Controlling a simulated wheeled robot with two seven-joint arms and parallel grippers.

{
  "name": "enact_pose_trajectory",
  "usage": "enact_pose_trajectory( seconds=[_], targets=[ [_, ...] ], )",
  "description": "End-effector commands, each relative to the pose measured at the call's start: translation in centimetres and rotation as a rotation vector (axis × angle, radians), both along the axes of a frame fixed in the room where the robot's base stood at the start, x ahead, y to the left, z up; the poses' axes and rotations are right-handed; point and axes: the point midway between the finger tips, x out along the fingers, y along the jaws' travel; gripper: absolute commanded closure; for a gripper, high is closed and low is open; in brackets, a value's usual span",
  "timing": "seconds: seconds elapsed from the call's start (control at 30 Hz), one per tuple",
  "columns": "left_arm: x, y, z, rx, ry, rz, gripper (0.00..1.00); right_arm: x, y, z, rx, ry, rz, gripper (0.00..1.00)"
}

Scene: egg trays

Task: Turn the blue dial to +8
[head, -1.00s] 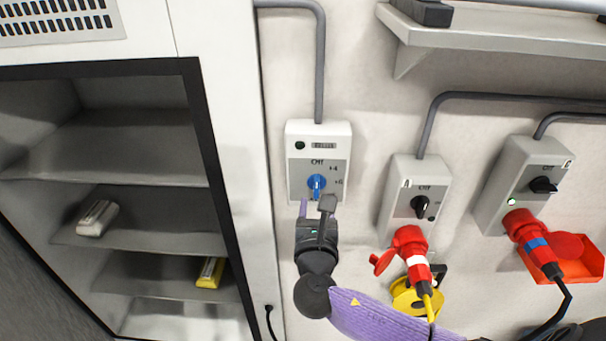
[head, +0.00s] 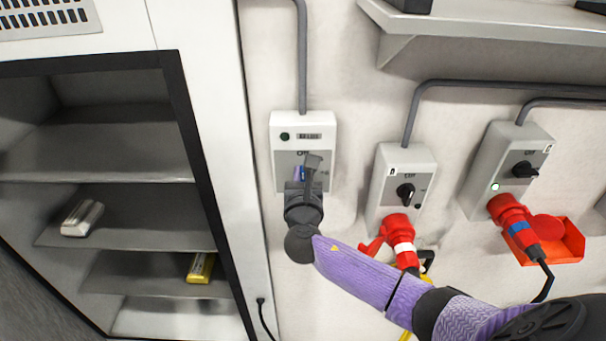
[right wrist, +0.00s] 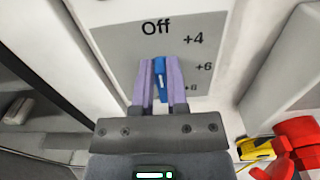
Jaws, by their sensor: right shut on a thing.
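The blue dial (right wrist: 160,72) is on the face of a grey-white control box (head: 325,131) on the wall. In the right wrist view its panel reads Off at the top, then +4, +6 and +8 down the right side. The dial's white mark runs nearly upright, toward Off. My right gripper (right wrist: 159,80) is shut on the dial, one purple finger on each side. In the head view my right gripper (head: 305,173) covers most of the dial. My left gripper is in no view.
Two more boxes with black knobs, one nearer (head: 389,160) and one farther (head: 493,165), hang to the right with red plugs (head: 396,228) below. An open shelf cabinet (head: 115,125) stands at the left. A wall shelf (head: 450,25) juts out at upper right.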

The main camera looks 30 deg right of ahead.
Motion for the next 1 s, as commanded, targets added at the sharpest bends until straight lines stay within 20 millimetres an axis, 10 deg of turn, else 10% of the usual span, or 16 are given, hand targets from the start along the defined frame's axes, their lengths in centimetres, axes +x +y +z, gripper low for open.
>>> enact_pose_trajectory(
  seconds=[1.0],
  targets=[
    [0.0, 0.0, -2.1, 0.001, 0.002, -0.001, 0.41, -0.7, -1.0, -0.6, 0.456, -0.28, 0.0, 1.0]
  ],
)
